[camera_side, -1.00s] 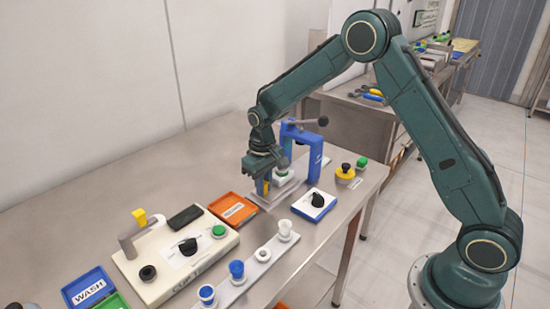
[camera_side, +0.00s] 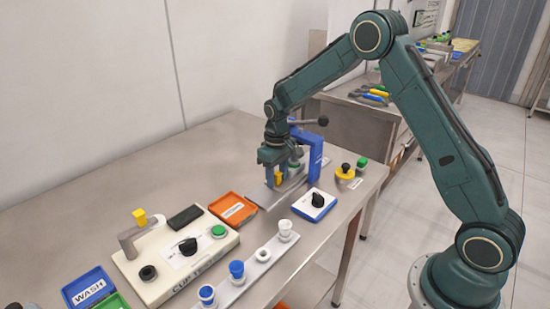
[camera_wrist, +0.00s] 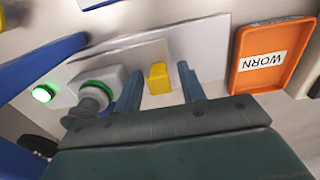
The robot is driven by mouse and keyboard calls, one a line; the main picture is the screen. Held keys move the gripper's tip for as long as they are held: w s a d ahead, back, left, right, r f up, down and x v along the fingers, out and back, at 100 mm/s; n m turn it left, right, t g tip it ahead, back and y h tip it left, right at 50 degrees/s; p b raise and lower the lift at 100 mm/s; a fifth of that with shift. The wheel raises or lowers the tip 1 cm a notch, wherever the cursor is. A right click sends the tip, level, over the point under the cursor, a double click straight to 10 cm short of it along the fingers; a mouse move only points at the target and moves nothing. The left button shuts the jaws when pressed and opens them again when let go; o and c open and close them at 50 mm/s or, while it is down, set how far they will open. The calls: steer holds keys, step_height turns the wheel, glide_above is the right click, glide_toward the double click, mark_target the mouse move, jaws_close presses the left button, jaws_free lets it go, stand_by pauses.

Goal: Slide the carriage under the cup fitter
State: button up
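The cup fitter is a blue frame (camera_side: 314,146) with a black-knobbed lever, at the back right of the bench. Its blue frame (camera_wrist: 35,68) also shows at the left of the wrist view. The carriage carries a yellow block (camera_wrist: 158,78), seen in the side view too (camera_side: 279,178), and a grey part with a green ring (camera_wrist: 99,86) beside it. My gripper (camera_wrist: 160,72) is open with one finger on each side of the yellow block. Narrow gaps show on both sides. My gripper (camera_side: 276,172) partly hides the carriage in the side view, so its exact position under the fitter is unclear.
A lit green lamp (camera_wrist: 43,94) is left of the carriage. The orange WORN tray (camera_side: 232,208) lies near my gripper. A white box with a black knob (camera_side: 316,202), a strip of cups (camera_side: 262,254) and the cream fixture (camera_side: 165,275) stand in front.

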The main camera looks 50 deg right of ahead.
step_height(320, 180, up, 14)
stand_by(0.9)
steer(key=shift+f+m, duration=0.1)
steer(key=shift+m, duration=0.2)
steer(key=m, duration=1.7)
steer(key=shift+f, duration=0.2)
step_height(320, 180, down, 14)
steer(key=shift+r, duration=0.25)
stand_by(0.3)
